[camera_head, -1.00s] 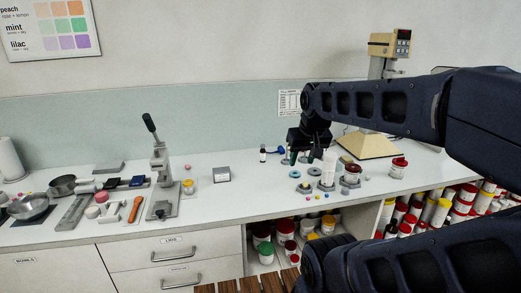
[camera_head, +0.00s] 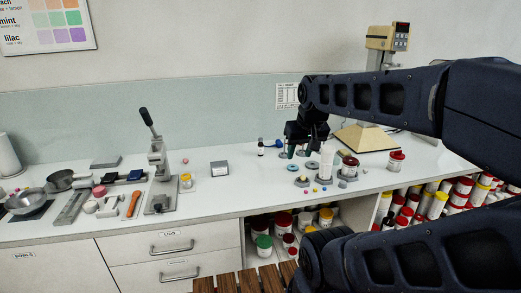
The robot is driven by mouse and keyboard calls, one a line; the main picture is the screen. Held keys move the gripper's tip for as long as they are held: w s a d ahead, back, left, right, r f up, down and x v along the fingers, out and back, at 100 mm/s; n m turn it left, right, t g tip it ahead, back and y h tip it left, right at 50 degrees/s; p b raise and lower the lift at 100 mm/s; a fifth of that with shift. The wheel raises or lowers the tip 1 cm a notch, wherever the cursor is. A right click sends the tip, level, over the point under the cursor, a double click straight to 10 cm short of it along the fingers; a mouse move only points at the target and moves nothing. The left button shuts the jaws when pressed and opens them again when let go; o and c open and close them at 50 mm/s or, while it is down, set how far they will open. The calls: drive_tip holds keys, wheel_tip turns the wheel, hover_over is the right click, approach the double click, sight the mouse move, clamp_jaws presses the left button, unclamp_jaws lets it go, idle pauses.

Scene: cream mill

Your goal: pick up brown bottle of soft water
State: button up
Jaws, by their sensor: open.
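A small dark bottle with a white label (camera_head: 261,148) stands upright at the back of the white counter, left of my gripper. It is too small for me to read its label or be sure of its brown colour. My gripper (camera_head: 309,146) is open and points down over the back of the counter. Small dark green bottles (camera_head: 291,151) show just below and beside it, partly hidden by it. I cannot tell whether the jaws are around any of them.
A white cylinder (camera_head: 326,161) and a red-lidded jar (camera_head: 349,167) stand in front of my gripper. A grey box (camera_head: 219,168) and a lever press (camera_head: 159,170) are to the left. A beige stand machine (camera_head: 369,136) is behind right. Counter is clear between box and small bottle.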

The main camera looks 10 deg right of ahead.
drive_tip(key=o, duration=0.3)
drive_tip(key=shift+w, duration=0.1)
drive_tip(key=w+d+r+n+h, duration=0.1)
drive_tip(key=w+r+n, duration=0.15)
drive_tip(key=w, duration=0.45)
drive_tip(key=w+r+n, duration=0.1)
drive_tip(key=w+n, duration=0.3)
drive_tip(key=w, duration=0.2)
drive_tip(key=n+g+h, duration=0.2)
drive_tip(key=n, duration=1.8)
hover_over(260, 147)
drive_tip(key=a, duration=0.2)
wheel_tip(260, 147, down, 21)
drive_tip(key=shift+m, duration=0.25)
drive_tip(key=x, duration=0.4)
drive_tip(key=shift+s+d+f, duration=0.15)
drive_tip(key=shift+d+f, duration=0.05)
drive_tip(key=shift+f, duration=0.2)
drive_tip(key=shift+x, duration=2.6)
drive_tip(key=shift+s+a, duration=0.1)
drive_tip(key=shift+s, duration=0.05)
